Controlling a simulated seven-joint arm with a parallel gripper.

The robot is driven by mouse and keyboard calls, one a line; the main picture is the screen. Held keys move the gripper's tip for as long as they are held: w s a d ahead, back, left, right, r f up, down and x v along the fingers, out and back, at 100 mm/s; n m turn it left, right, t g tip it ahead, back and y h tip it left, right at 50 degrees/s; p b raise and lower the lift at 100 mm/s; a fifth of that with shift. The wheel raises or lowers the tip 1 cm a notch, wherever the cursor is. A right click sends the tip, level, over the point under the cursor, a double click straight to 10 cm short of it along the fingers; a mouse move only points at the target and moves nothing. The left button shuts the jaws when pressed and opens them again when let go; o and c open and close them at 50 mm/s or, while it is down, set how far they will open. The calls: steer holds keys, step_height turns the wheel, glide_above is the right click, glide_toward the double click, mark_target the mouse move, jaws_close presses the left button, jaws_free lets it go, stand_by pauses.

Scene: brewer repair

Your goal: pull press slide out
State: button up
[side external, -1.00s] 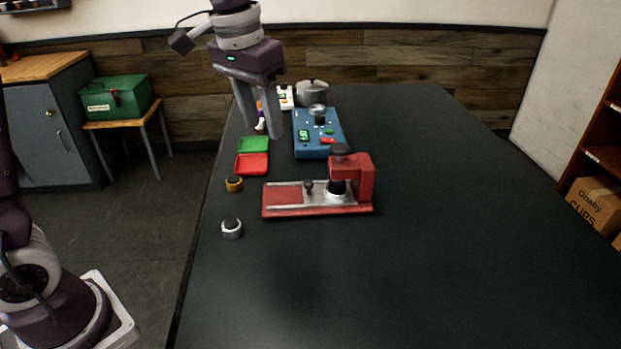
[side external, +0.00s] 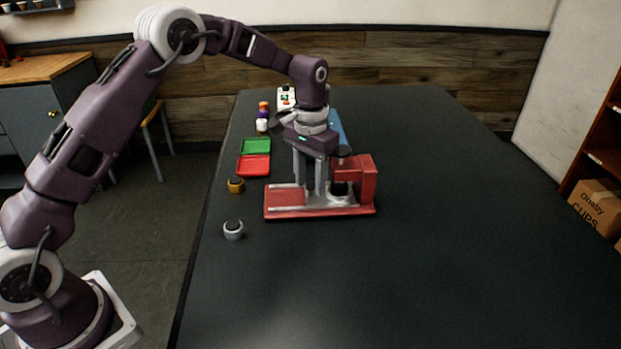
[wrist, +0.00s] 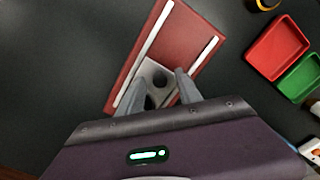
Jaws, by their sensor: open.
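The red press (side external: 368,185) stands on the dark table, with its upright block at the right end and a flat red base with pale rails reaching left. In the wrist view the base (wrist: 187,42) runs diagonally. The silver slide (wrist: 153,72) sits between the rails with a dark round knob (wrist: 160,79) on it. My gripper (side external: 314,192) points down over the slide, beside the press block. In the wrist view my gripper (wrist: 164,82) is open, its fingers on either side of the knob. Contact with the knob cannot be told.
A red tray (side external: 254,166) and a green tray (side external: 256,147) lie behind. A brass-coloured knob part (side external: 236,186) and a silver one (side external: 233,230) stand left of the press. A blue unit (side external: 337,127) is mostly hidden behind my arm. The front table is clear.

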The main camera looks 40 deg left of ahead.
steer(key=shift+c, duration=0.2)
jaws_close()
steer(key=shift+a+r, duration=0.1)
stand_by(1.0)
